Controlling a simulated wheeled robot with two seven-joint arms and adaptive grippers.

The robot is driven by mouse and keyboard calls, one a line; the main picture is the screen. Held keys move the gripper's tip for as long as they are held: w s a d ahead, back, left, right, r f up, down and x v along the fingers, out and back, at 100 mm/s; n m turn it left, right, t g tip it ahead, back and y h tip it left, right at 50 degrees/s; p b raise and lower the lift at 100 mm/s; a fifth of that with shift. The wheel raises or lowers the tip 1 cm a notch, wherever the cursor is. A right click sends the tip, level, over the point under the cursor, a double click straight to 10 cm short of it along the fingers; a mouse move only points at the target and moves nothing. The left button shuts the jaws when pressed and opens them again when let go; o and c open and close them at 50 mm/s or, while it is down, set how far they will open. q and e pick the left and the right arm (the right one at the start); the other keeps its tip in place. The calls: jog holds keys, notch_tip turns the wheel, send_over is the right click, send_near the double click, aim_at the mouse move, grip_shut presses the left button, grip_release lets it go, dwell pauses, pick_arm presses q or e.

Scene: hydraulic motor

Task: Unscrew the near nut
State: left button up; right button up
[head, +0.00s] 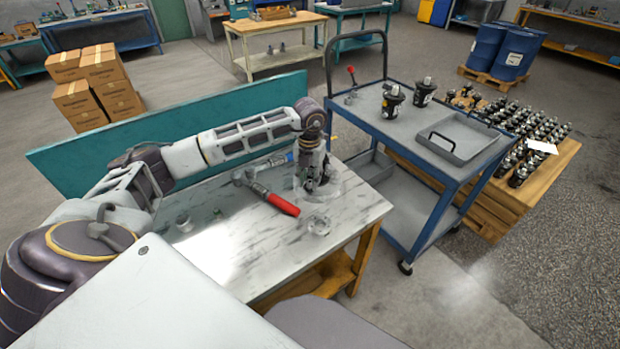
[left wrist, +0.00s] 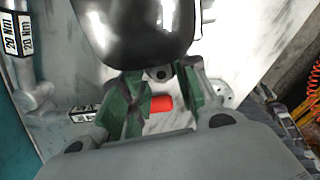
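A dark, glossy rounded body (left wrist: 140,35) fills the top of that view. Just below it, near the fingertips, is a small grey part with a dark round centre (left wrist: 160,73); I cannot tell whether it is the near nut or whether the fingers touch it. In the head view the gripper hides most of what stands under it. My right gripper is not in view.
A blue cart (head: 440,175) with black motors (head: 392,101) and a tray stands to the right. A teal panel (head: 100,150) borders the back.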

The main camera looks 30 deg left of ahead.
pick_arm(q)
jog(key=shift+m+b, duration=0.4)
jog(key=shift+m, duration=0.8)
jog(key=shift+m+b, duration=0.5)
jog(key=shift+m, duration=1.3)
jog(key=shift+w+d+r, duration=0.15)
jog(key=shift+d+r, duration=0.05)
jog(key=shift+r, duration=0.05)
jog(key=shift+c, duration=0.5)
jog(key=c, duration=0.5)
jog(key=shift+d, duration=0.15)
grip_shut()
jog(key=shift+w+n, duration=0.1)
jog(key=shift+n, duration=0.2)
